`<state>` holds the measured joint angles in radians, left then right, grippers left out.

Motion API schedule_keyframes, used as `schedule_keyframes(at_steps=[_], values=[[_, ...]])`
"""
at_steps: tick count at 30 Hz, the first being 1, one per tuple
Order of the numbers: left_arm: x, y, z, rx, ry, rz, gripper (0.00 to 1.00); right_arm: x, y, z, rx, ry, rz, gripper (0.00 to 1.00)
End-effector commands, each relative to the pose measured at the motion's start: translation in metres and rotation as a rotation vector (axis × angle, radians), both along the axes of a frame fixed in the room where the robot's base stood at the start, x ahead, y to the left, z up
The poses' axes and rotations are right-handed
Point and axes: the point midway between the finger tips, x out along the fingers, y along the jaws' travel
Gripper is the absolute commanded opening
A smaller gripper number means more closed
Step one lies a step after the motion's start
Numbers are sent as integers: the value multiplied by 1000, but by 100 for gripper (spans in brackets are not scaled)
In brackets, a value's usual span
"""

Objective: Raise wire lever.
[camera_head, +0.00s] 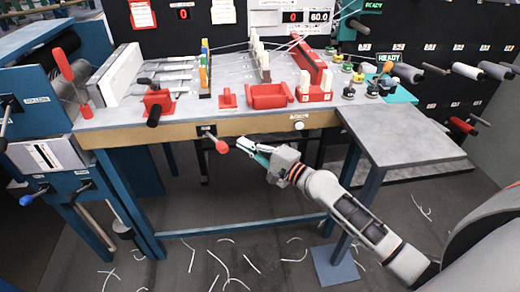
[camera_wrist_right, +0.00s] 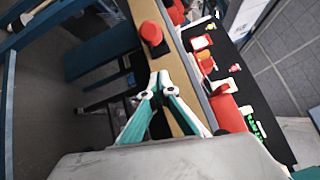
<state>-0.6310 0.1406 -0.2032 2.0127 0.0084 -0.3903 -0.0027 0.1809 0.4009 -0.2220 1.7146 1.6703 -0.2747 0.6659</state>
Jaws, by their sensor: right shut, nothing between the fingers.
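A lever with a red knob (camera_head: 221,146) sticks out from a dark plate on the front edge of the loom table; it looks like the wire lever. The red knob also shows near the top of the right wrist view (camera_wrist_right: 151,33). My right gripper (camera_head: 241,145) is shut and empty, just to the right of the knob, with a small gap. In the right wrist view its fingertips (camera_wrist_right: 160,78) meet below the knob, apart from it. My left gripper is not in view.
The table's wooden front edge (camera_head: 180,132) runs just behind the gripper. A white button (camera_head: 299,126) sits on that edge to the right. Red trays (camera_head: 268,95) and spools stand on top. Below is free room, with wire scraps on the floor.

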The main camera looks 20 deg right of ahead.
Motion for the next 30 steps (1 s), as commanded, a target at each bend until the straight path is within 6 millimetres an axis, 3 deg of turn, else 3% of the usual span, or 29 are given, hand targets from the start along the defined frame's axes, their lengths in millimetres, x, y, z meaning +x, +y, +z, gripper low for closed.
schedule_keyframes(at_steps=[3,9,30], values=[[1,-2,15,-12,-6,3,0,-7,18,10,2,-3,3,0],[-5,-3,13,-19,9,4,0,-10,31,8,1,1,2,0],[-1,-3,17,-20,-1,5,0,-14,38,7,0,2,2,0]])
